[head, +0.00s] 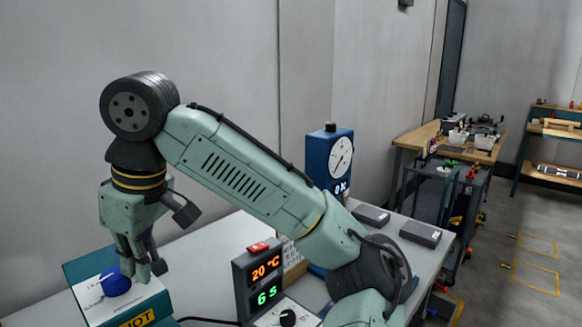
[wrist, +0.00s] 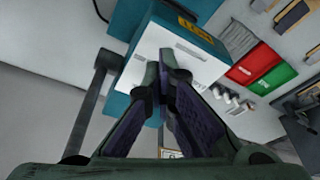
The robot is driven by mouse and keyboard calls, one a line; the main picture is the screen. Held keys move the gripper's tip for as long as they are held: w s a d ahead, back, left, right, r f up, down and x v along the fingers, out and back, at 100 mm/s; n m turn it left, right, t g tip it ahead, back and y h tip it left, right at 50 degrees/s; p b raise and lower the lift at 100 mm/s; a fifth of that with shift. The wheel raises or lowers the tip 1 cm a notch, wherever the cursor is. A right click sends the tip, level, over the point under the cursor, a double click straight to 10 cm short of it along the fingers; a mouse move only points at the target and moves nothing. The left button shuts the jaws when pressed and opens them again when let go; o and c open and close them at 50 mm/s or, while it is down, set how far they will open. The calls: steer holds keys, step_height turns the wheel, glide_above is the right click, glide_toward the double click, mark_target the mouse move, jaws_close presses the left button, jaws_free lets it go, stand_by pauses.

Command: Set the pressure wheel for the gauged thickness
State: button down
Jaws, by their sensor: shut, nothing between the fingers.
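A blue round knob (head: 117,283) sits on the white top of a teal machine (head: 80,266) with a yellow "HOT" label, at the lower left of the head view; it may be the pressure wheel. My gripper (head: 148,272) points down just right of the knob, shut and empty; I cannot tell whether it touches. In the wrist view my gripper's fingertips (wrist: 168,72) meet over the machine's white top (wrist: 203,68), and no blue knob shows. A blue gauge (head: 332,158) with a white dial and a small lit display, too small to read surely, stands behind my arm.
A dark display box (head: 262,285) reads 20 °C and 6 s, with a red part on top. A black knob (head: 288,318) is beside it. Grey flat blocks (head: 420,233) lie further right. The wrist view shows a red block (wrist: 255,65) and a green block (wrist: 273,75).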

steer(key=shift+d+f, duration=0.2)
steer(key=shift+f, duration=0.1)
steer(key=shift+d+r, duration=0.1)
steer(key=shift+r, duration=0.45)
step_height(320, 180, up, 5)
steer(key=shift+r, duration=0.1)
